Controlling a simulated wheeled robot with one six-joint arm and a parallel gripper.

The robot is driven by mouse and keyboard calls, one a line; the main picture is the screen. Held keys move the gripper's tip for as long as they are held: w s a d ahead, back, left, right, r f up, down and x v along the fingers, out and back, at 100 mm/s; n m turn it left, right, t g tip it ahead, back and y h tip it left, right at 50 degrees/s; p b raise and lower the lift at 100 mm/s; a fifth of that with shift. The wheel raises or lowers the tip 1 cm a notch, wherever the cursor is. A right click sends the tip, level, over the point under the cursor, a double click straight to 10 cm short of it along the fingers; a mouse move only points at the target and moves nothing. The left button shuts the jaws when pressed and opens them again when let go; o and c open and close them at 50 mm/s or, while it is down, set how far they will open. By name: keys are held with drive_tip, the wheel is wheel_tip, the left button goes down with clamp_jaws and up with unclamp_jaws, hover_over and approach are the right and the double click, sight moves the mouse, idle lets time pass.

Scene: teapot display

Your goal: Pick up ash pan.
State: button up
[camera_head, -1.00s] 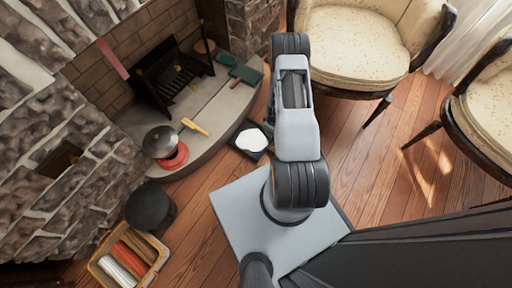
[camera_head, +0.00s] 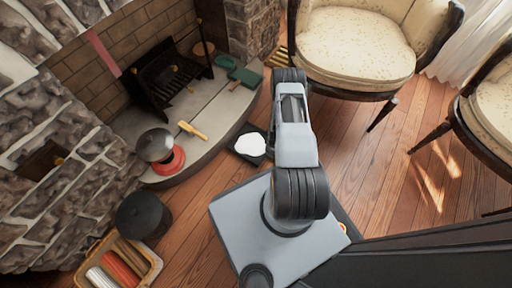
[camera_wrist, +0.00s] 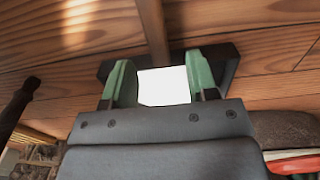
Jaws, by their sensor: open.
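The ash pan (camera_head: 262,158) looks like a dark, squarish pan with a white patch inside. It lies on the wood floor beside the curved hearth, just left of my arm in the head view. In the wrist view the dark pan (camera_wrist: 231,56) shows beyond my gripper (camera_wrist: 157,62), whose two green fingers are open with a wide gap. The white patch shows between the fingers. Nothing is held. I cannot tell the height of the fingers over the pan. My arm hides the gripper in the head view, and the gripper body hides the pan's near side in the wrist view.
The stone hearth (camera_head: 207,105) holds a black grate (camera_head: 175,75), green tools (camera_head: 245,76), a yellow-handled brush (camera_head: 192,130) and a metal pot on a red base (camera_head: 170,162). A black bucket (camera_head: 145,215) stands left. A cream chair (camera_head: 350,45) stands close to my arm.

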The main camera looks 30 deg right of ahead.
wheel_tip(320, 180, down, 5)
drive_tip(key=b, duration=0.3)
drive_tip(key=shift+d, duration=0.1)
drive_tip(key=shift+r, duration=0.1)
drive_tip(key=shift+c, duration=0.5)
clamp_jaws()
